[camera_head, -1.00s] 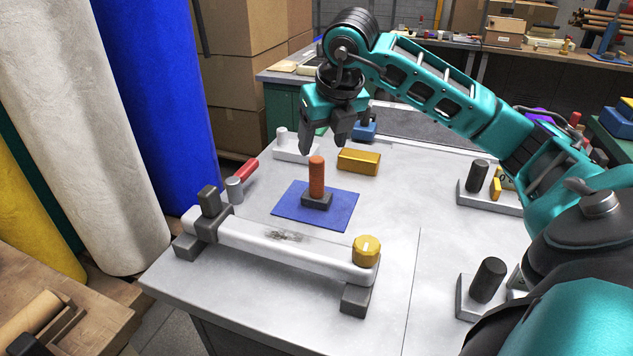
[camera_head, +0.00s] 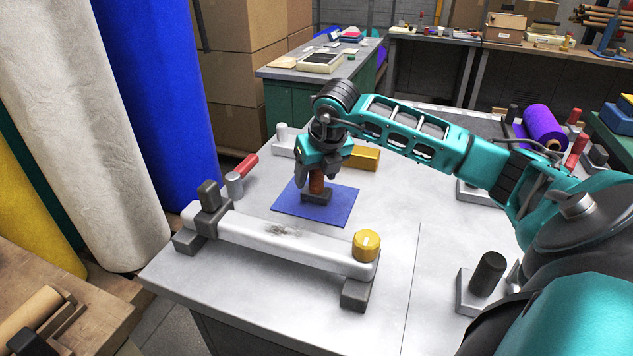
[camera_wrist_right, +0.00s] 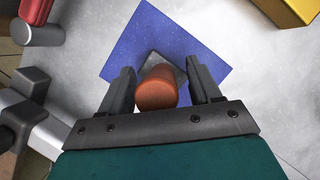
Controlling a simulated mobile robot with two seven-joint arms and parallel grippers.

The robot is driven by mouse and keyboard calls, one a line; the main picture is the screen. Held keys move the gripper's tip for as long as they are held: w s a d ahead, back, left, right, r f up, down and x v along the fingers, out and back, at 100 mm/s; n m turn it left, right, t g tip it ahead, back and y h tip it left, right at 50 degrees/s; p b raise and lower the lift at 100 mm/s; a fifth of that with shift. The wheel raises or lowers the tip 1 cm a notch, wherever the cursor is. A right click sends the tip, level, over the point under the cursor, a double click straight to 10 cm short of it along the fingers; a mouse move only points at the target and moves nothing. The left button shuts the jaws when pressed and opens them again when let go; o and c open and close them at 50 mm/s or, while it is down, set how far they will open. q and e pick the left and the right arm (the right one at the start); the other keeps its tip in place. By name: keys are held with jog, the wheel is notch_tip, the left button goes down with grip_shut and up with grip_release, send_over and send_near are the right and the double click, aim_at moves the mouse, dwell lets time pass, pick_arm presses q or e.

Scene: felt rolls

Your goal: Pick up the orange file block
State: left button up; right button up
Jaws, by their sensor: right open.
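The orange file block (camera_head: 317,183) is an upright orange cylinder on a dark grey base (camera_head: 316,198). It stands on a blue felt sheet (camera_head: 338,212) on the light table. My right gripper (camera_head: 317,178) is lowered over its upper part, with the jaws open. In the right wrist view the orange cylinder (camera_wrist_right: 156,87) lies between the two dark fingers (camera_wrist_right: 161,90), with a gap visible on the right side. The gripper hides the block's top in the head view. My left gripper is not in view.
A white bar with dark end clamps (camera_head: 285,238) and a yellow knob (camera_head: 367,245) runs in front of the blue sheet. A yellow block (camera_head: 364,157) lies behind it. A red-handled tool (camera_head: 245,165) is at the left.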

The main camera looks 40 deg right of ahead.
jog(key=shift+c, duration=0.4)
jog(key=c, duration=1)
jog(key=shift+o, duration=0.2)
jog(key=shift+r, duration=0.15)
pick_arm(q)
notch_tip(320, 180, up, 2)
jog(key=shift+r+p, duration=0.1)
jog(key=shift+p, duration=1)
pick_arm(e)
notch_tip(320, 180, up, 20)
jog(key=shift+a+f, duration=0.1)
jog(key=shift+f, duration=0.1)
